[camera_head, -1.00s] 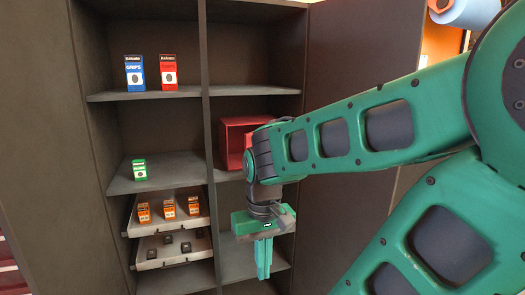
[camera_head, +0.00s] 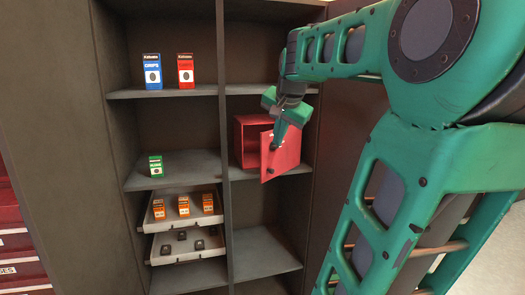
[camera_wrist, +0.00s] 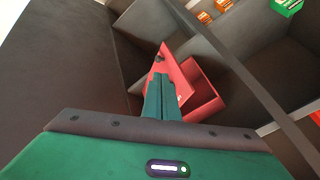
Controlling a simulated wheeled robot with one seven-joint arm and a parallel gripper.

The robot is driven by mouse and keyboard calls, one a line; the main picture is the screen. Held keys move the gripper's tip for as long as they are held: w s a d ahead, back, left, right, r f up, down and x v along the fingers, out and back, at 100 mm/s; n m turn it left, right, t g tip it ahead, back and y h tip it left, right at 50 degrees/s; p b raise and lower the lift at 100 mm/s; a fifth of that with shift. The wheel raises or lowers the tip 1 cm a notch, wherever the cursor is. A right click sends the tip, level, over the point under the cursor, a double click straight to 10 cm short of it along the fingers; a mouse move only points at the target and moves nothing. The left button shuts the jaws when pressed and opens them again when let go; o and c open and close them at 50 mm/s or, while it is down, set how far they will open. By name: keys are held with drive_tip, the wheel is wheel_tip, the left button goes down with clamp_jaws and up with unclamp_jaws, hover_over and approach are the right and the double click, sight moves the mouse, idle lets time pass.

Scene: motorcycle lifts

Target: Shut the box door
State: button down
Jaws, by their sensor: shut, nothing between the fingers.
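A red box (camera_head: 248,139) stands on a shelf in the right half of the dark cabinet. Its red door (camera_head: 281,151) hangs partly open toward the front right, with a dark gap at the left. My gripper (camera_head: 277,145) is shut and empty, its fingertips at the upper part of the door. In the wrist view the shut fingers (camera_wrist: 161,84) overlap the red door (camera_wrist: 171,65), and the box (camera_wrist: 204,95) shows behind it. I cannot tell whether the fingers touch the door.
The cabinet's middle divider (camera_head: 222,140) runs left of the box. The left shelves hold a blue pack (camera_head: 152,71), a red pack (camera_head: 185,71) and a green pack (camera_head: 156,167). Two pulled-out trays (camera_head: 158,247) are below. The shelf under the box is empty.

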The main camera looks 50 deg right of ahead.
approach(264, 156)
wheel_tip(264, 156, down, 4)
drive_tip(key=s+d, duration=0.2)
drive_tip(key=shift+w+a, duration=0.15)
drive_tip(key=shift+w, duration=2)
